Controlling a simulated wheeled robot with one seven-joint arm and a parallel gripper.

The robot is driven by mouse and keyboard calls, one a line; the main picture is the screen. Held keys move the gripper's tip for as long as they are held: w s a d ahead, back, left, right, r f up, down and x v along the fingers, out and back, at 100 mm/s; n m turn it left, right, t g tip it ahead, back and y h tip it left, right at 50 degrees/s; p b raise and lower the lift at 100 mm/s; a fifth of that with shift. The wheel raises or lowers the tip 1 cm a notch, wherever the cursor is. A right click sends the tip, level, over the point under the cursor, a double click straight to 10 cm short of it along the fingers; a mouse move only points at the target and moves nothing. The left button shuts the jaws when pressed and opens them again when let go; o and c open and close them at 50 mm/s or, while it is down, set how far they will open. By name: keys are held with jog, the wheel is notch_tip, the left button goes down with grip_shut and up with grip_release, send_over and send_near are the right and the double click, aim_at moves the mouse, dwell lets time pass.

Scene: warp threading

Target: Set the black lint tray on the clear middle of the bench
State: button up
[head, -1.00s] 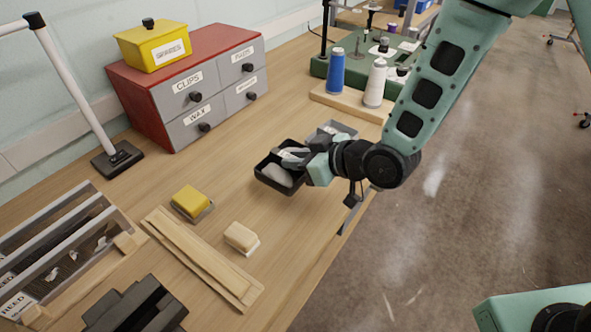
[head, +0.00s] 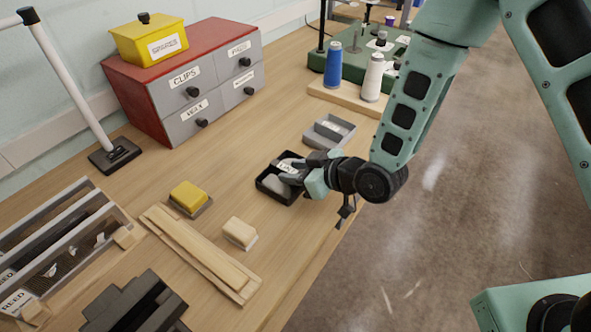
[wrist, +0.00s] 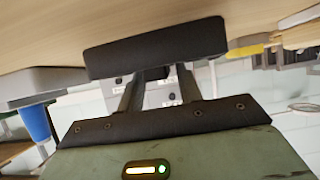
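The black lint tray (head: 264,187) is in the middle of the bench (head: 222,172) in the head view, with pale grey lint in it and a white label. It looks level, on or just above the wood; any small gap cannot be seen. My gripper (head: 290,172) reaches over the tray from the right, its fingers at the label and shut on the tray. In the wrist view the tray's dark wall (wrist: 155,46) spans the space before my fingers (wrist: 158,85); their tips are hidden behind it.
A grey tray (head: 343,132) stands just behind. A yellow block (head: 188,196), a pale block (head: 240,232) and a wooden slat (head: 200,253) lie in front and left. The drawer cabinet (head: 185,85) and spools (head: 372,78) are farther back. The bench's right edge is close.

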jog(key=shift+r, duration=0.15)
jog(key=shift+r, duration=0.15)
jog(key=p+v, duration=0.9)
jog(key=v, duration=0.3)
jog(key=s+d+r+m+g+h, duration=0.2)
jog(key=s+r+g+h, duration=0.5)
jog(key=s+r, duration=1)
notch_tip(320, 180, up, 2)
jog(key=shift+d+m+g+h, duration=0.3)
jog(key=shift+d+h, duration=0.3)
jog(key=shift+h, duration=0.4)
jog(key=shift+s, duration=0.15)
